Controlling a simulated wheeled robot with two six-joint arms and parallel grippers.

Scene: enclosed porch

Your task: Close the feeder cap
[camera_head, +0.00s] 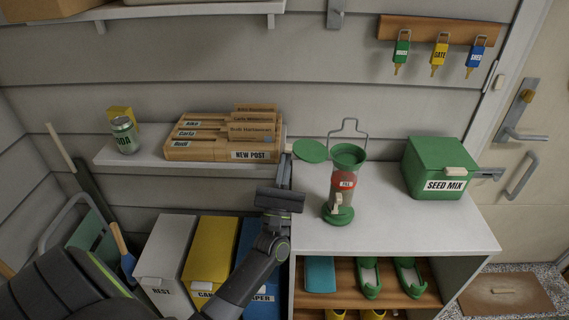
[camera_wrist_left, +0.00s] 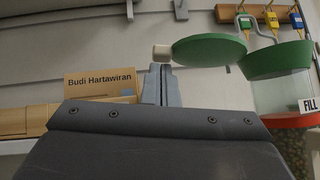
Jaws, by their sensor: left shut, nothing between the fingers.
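A pale tab (camera_head: 287,147) sticks out from the cap's left edge. The cap (camera_wrist_left: 210,50) and feeder (camera_wrist_left: 280,78) also show in the left wrist view. My left gripper (camera_head: 287,166) is shut and empty, its fingertips just below the tab; in the left wrist view the fingers (camera_wrist_left: 165,82) seem close to it. My right gripper is out of view.
A green SEED MIX box (camera_head: 435,170) stands right of the feeder. A wooden NEW POST card file (camera_head: 222,142) and a can (camera_head: 125,136) sit on the shelf at left. Bins stand below it. Key tags hang on the wall. The cabinet's front top (camera_head: 400,235) is clear.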

